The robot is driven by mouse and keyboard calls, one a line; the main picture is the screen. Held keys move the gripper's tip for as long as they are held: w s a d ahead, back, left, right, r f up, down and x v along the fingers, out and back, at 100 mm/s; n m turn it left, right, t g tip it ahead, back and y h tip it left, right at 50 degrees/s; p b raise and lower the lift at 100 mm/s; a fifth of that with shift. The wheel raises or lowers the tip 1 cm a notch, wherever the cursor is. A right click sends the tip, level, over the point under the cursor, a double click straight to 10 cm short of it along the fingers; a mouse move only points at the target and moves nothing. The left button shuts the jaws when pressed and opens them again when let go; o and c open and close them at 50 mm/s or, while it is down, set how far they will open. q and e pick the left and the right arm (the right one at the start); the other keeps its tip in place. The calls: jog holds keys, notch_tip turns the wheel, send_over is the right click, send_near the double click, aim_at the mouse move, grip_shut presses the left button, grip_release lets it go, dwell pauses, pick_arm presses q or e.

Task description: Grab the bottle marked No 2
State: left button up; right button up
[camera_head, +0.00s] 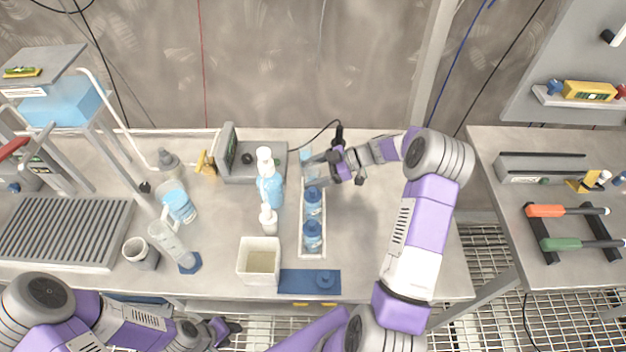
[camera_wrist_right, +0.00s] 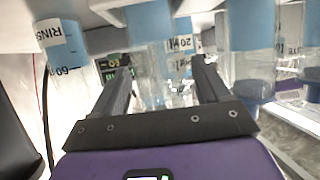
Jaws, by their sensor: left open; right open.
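A narrow white rack (camera_head: 301,222) on the table holds clear bottles with blue parts: a middle one (camera_head: 313,201) and a front one (camera_head: 313,236). My right gripper (camera_head: 312,166) is open at the rack's far end. In the right wrist view its fingers (camera_wrist_right: 160,66) stand on either side of a clear bottle with a blue upper part (camera_wrist_right: 150,50); contact cannot be told. A label reading "20" (camera_wrist_right: 183,43) shows behind it. No "No 2" mark can be read. My left gripper (camera_head: 222,328) is open and empty, low in front of the table.
A white bin (camera_head: 259,262) and a blue mat (camera_head: 297,281) lie at the front edge. A bottle labelled "RINS" (camera_wrist_right: 66,65) is close to my right gripper's left finger.

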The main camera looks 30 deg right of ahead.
jog(key=c, duration=1.1)
jog(key=shift+o, duration=0.2)
